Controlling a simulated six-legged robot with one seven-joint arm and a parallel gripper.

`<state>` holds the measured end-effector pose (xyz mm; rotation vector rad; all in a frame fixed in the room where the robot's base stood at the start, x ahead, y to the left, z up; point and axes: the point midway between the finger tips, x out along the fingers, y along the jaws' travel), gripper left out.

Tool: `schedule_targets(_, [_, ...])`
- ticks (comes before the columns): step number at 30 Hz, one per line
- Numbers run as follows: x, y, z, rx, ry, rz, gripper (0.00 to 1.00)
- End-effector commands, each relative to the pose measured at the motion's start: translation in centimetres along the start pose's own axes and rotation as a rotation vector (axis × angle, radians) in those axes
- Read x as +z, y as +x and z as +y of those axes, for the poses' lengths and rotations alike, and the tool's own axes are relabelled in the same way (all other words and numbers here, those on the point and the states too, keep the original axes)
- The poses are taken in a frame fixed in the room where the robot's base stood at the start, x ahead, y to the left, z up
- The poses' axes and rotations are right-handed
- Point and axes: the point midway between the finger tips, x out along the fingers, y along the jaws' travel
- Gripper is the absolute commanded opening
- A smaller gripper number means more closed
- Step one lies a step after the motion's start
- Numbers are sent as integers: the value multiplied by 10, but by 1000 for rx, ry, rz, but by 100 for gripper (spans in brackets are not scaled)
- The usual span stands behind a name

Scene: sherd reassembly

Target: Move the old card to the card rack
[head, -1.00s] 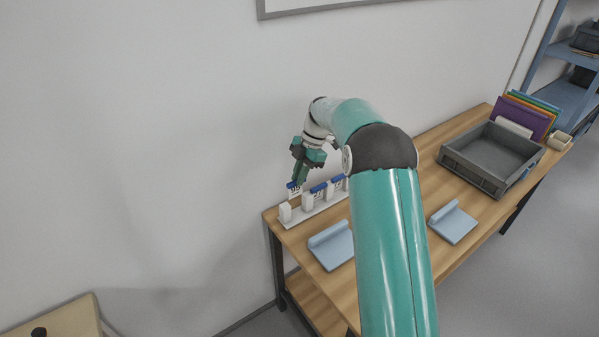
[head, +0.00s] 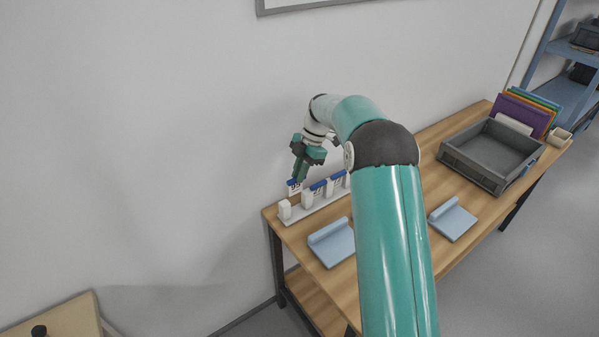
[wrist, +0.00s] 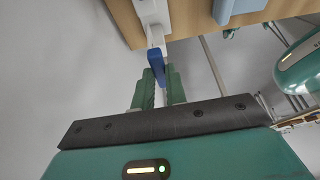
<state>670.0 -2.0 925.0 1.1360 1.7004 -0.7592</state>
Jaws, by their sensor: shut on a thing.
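My gripper (head: 299,176) is shut on a white card (head: 295,189) with a blue top edge and dark digits. The card is upright at the left part of a white rack (head: 318,208). I cannot tell whether its lower edge is clear of the rack. In the wrist view, the card's blue edge (wrist: 156,62) sits between the fingertips, with white rack (wrist: 151,12) beyond it. Other blue-topped cards (head: 318,187) stand in the rack to the right. My arm hides the rack's right end.
Two pale blue angled stands, one left (head: 332,245) and one right (head: 452,220), lie on the wooden table (head: 290,239). A grey tray (head: 470,178) and coloured folders (head: 520,113) are at the far right. The wall is close behind the rack.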

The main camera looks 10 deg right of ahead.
Motion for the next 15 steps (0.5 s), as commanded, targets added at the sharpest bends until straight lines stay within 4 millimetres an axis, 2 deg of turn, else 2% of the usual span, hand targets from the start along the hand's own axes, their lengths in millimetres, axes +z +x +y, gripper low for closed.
schedule_targets(15, [5, 12, 0, 0, 0, 0, 0])
